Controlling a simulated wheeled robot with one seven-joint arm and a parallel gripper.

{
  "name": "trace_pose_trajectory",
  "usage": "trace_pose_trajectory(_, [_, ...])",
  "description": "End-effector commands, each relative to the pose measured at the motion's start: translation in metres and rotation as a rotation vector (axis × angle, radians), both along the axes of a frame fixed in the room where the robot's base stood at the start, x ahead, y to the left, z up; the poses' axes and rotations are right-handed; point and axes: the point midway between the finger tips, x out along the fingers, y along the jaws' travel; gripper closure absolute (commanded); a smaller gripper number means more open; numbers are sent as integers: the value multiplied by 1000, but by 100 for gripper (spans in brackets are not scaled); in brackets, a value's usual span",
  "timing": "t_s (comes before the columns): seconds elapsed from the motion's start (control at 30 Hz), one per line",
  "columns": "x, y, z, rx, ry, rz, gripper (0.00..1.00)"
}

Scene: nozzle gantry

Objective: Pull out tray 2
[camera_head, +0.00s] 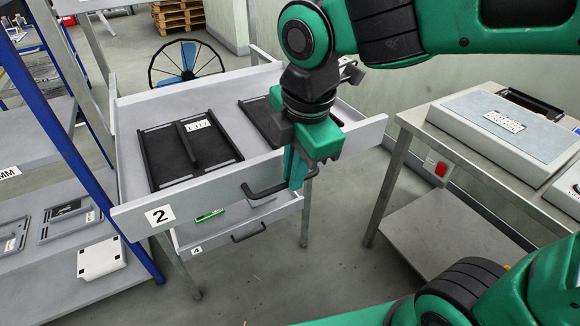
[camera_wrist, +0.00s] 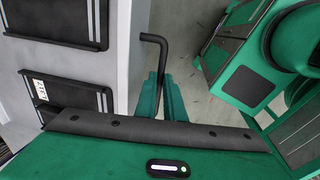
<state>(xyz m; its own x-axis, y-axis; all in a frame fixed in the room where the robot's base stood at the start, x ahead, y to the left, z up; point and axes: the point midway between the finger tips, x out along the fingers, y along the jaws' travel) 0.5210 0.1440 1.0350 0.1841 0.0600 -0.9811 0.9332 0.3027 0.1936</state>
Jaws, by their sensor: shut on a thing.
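Tray 2 (camera_head: 135,221) is a grey drawer with a "2" label on its front, and it stands well out of its frame. Black flat holders (camera_head: 165,172) lie inside it, one with a white label. Its black bar handle (camera_head: 262,192) is on the front panel. My gripper (camera_head: 293,180) is shut on the handle, at its right part. In the wrist view the green fingers (camera_wrist: 163,100) are around the black handle (camera_wrist: 155,40), whose bent end sticks out beyond them. The exact contact is partly hidden by the fingers.
Tray 4 (camera_head: 196,250), below, is also partly out and holds a green item (camera_head: 209,215). A blue-posted shelf (camera_head: 60,140) stands close on the left. A metal table with grey cases (camera_head: 495,125) stands on the right. The floor in front (camera_head: 270,285) is clear.

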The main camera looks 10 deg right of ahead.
Motion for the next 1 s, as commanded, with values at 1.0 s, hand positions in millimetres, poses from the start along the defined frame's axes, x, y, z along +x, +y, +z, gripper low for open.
trace_pose_trajectory(1.0, [-17,-2,81,4,-3,12,72])
